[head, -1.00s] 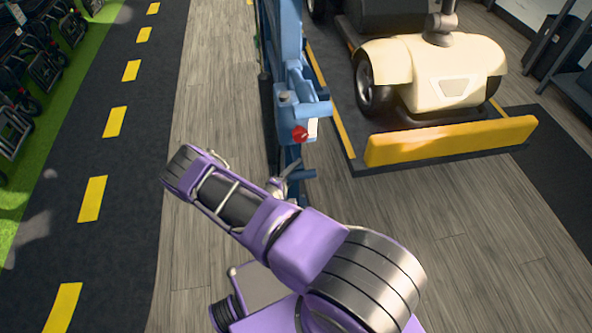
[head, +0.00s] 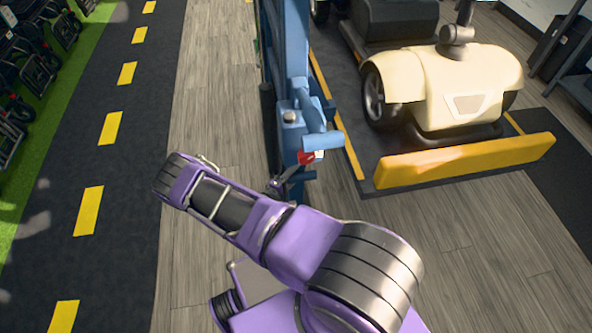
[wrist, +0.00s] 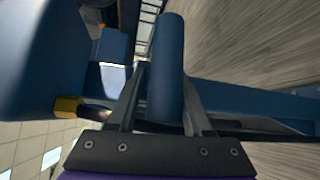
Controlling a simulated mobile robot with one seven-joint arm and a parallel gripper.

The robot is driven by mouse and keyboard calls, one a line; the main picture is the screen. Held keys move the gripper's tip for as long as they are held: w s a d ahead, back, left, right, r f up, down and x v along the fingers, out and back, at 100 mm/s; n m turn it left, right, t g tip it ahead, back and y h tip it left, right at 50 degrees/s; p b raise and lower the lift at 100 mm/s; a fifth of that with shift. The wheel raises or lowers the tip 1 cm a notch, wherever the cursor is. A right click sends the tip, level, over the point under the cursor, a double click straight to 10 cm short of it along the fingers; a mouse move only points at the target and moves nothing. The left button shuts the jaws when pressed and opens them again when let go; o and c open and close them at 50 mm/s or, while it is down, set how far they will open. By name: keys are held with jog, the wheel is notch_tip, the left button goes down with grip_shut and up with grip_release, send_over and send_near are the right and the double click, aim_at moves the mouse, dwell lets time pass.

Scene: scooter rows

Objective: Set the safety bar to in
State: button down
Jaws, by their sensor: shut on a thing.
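My gripper (wrist: 165,72) is shut on a blue round bar, which I take to be part of the safety bar (wrist: 166,100). The bar stands between the two dark fingers in the wrist view. In the head view a blue post (head: 291,60) carries a blue bracket with a thick blue handle (head: 322,141) pointing right. My purple arm hides the lower post.
A cream scooter (head: 450,85) stands on a dark platform at the right, behind a yellow kerb (head: 465,160). A dark lane with yellow dashes (head: 88,210) runs at the left. Wood floor (head: 215,90) between lane and post is clear.

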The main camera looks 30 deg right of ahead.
jog(key=shift+a+f, duration=0.1)
jog(key=shift+f, duration=0.3)
jog(key=c, duration=0.5)
grip_release()
jog(key=shift+w, duration=0.1)
jog(key=shift+c, duration=0.2)
jog(key=shift+o, duration=0.2)
jog(key=shift+r, duration=0.1)
jog(key=p+v, duration=0.1)
jog(key=v, duration=1.6)
jog(key=shift+r, duration=0.2)
